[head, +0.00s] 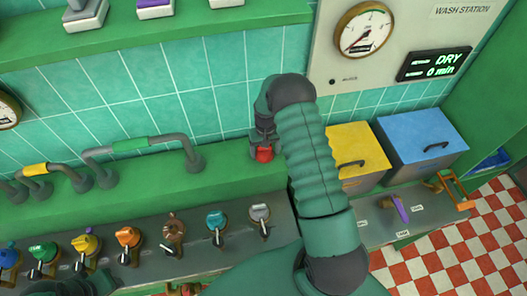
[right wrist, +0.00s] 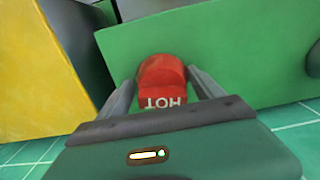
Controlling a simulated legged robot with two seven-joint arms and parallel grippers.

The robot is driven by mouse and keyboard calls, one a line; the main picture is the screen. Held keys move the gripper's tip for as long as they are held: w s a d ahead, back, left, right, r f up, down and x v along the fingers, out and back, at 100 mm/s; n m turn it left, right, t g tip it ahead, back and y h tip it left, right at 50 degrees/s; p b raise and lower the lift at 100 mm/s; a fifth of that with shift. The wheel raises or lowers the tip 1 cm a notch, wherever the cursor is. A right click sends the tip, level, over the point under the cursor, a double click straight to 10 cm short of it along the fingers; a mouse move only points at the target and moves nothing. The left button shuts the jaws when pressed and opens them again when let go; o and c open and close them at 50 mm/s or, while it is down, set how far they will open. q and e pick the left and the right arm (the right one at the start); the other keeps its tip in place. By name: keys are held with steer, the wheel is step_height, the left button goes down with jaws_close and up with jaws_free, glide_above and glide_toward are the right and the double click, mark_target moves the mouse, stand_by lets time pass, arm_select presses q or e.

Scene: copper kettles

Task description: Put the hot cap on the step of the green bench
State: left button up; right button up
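The hot cap is red and shows in the head view (head: 263,154) at the step of the green bench (head: 225,172), below the tiled wall. In the right wrist view the hot cap (right wrist: 162,80) bears the word HOT, upside down. My right gripper (head: 263,140) points down at it, and in the right wrist view its fingers (right wrist: 162,85) close on both sides of the cap. The cap is at the step's surface; I cannot tell whether it rests on it. My left gripper is not seen; only a ribbed arm part shows at the bottom left.
Bent pipes (head: 140,147) rise from the step to the left. Several coloured valve knobs (head: 128,238) line the lower front panel. A yellow box (head: 352,150) and a blue box (head: 422,138) stand to the right. The step between the pipes and my right gripper is clear.

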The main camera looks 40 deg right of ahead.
steer(key=o, duration=0.4)
steer(key=shift+d+f, duration=0.1)
steer(key=shift+d, duration=0.1)
steer(key=shift+a+r, duration=0.2)
steer(key=shift+a, duration=0.3)
steer(key=shift+a+r, duration=0.1)
steer(key=shift+r, duration=0.05)
steer(key=shift+r+b, duration=0.3)
steer(key=shift+r, duration=0.05)
steer(key=r+b, duration=0.1)
steer(key=r, duration=0.1)
steer(key=r+b, duration=0.1)
steer(key=r, duration=0.2)
steer(key=d+r+b, duration=0.1)
steer(key=r, duration=0.2)
steer(key=shift+w+r, duration=0.15)
steer(key=shift+r, duration=0.1)
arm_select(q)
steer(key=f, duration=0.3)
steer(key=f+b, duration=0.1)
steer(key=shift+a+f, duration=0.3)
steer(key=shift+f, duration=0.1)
arm_select(e)
steer(key=r, duration=0.5)
steer(key=a+r, duration=0.1)
steer(key=r, duration=0.1)
steer(key=shift+r, duration=0.15)
